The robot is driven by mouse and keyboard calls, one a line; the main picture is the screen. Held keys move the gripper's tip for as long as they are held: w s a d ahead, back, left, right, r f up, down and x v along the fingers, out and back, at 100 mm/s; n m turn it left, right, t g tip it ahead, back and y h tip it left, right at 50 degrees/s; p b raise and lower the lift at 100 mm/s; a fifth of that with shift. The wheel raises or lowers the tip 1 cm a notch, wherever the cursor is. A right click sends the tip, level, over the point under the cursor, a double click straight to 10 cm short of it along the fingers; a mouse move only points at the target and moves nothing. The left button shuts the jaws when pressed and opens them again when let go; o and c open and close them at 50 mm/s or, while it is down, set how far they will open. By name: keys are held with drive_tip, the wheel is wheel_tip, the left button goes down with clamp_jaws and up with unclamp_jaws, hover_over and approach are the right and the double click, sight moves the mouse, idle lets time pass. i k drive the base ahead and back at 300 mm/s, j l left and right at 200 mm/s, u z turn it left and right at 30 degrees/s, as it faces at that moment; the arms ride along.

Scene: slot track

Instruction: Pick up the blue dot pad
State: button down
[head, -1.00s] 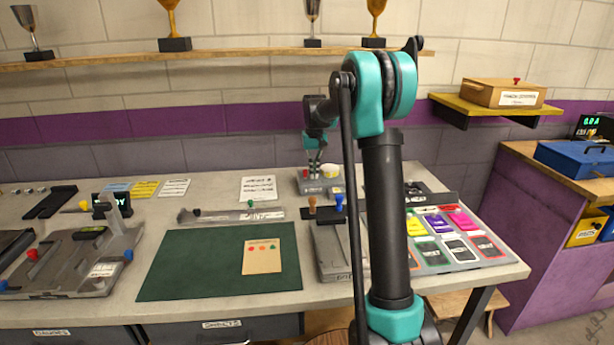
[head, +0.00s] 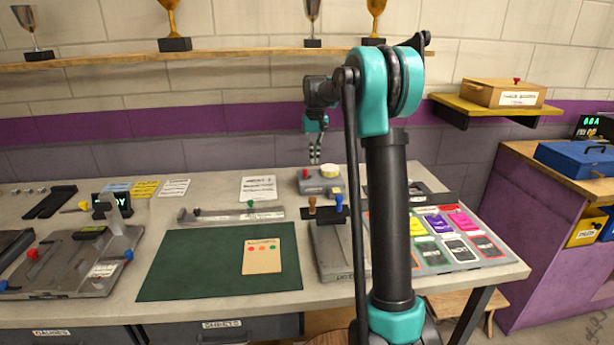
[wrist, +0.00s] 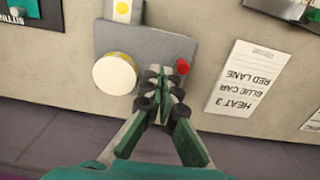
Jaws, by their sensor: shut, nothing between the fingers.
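I cannot make out a pad with a blue dot in either view. My gripper (head: 315,160) is shut and empty, fingers pointing down, raised above the small grey block (head: 312,186) at the back of the bench. In the wrist view the closed fingertips (wrist: 163,76) overlap the same grey block (wrist: 150,45), between a round cream disc with a yellow rim (wrist: 115,74) and a red knob (wrist: 182,66). A yellow dot (wrist: 122,8) shows on a pale piece at the block's far edge. The fingers hide part of the block.
A blue-topped handle (head: 339,201) and a brown one (head: 312,205) stand on a grey fixture. A green mat (head: 190,270) carries a card with coloured dots (head: 262,258). Printed sheets lie behind. A tray of coloured cards (head: 470,262) is at right, partly behind my arm.

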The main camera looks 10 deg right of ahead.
sight(339, 198)
drive_tip(key=k, duration=1)
